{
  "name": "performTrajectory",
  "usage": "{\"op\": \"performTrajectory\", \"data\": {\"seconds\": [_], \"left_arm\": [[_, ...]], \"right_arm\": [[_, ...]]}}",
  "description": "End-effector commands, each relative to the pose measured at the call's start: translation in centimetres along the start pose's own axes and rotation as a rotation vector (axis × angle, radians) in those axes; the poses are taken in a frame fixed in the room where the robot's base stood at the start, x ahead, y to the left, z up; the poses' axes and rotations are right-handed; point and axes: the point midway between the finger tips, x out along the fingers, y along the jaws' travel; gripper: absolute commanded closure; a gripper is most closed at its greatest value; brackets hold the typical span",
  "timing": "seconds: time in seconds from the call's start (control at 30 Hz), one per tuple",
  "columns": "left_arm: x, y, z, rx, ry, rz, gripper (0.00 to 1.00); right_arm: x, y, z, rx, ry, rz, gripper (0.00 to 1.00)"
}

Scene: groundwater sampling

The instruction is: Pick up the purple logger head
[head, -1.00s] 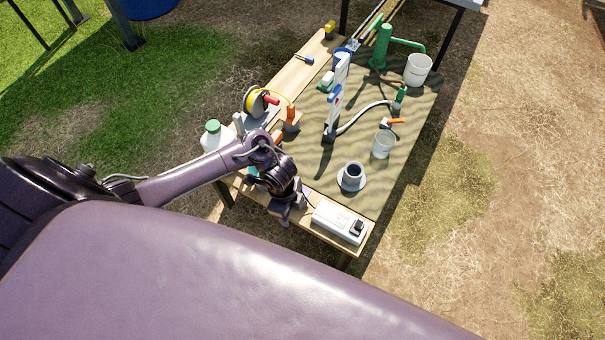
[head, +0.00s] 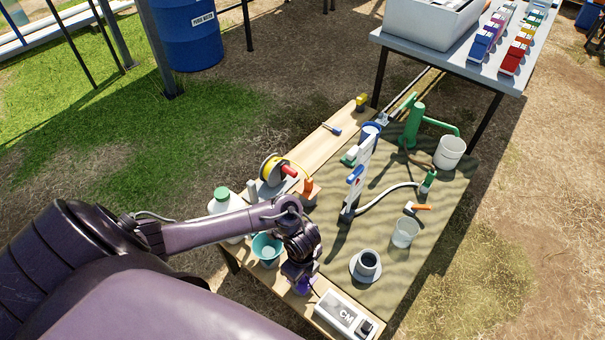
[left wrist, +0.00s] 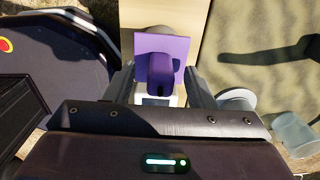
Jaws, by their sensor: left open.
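The purple logger head (left wrist: 160,62) shows in the left wrist view as a purple square plate with a darker rounded block on it. In the head view a bit of it (head: 304,286) shows just below my left gripper (head: 301,274), near the front end of the table. My left gripper (left wrist: 162,88) is open. In the left wrist view its two fingers stand to the left and right of the purple block, with a gap on each side. I cannot tell how far the fingertips are above it. My right gripper is not in view.
A white box marked CM (head: 343,315) lies close to the right of the gripper. A teal bowl (head: 266,247) and a white jug (head: 222,205) stand to the left. A grey cup on a saucer (head: 366,266) and a clear beaker (head: 405,233) stand on the cloth.

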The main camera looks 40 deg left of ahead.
Motion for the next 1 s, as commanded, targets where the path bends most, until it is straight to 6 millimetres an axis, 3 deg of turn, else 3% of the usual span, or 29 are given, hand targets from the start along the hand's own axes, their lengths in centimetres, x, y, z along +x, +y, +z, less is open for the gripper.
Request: {"op": "performTrajectory", "data": {"seconds": [0.1,0.37,0.73,1.0], "left_arm": [[1.39,0.00,-0.03,0.000,0.000,0.000,0.51],[1.46,-0.02,-0.04,0.001,0.000,-0.001,0.51],[1.44,-0.04,-0.04,0.001,0.000,-0.001,0.98],[1.31,-0.07,-0.04,0.001,0.000,-0.002,1.00]], "right_arm": [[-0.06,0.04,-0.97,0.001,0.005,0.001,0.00],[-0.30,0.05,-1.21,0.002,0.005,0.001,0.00],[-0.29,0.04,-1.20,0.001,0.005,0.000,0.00],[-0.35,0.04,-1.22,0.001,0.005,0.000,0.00]]}}
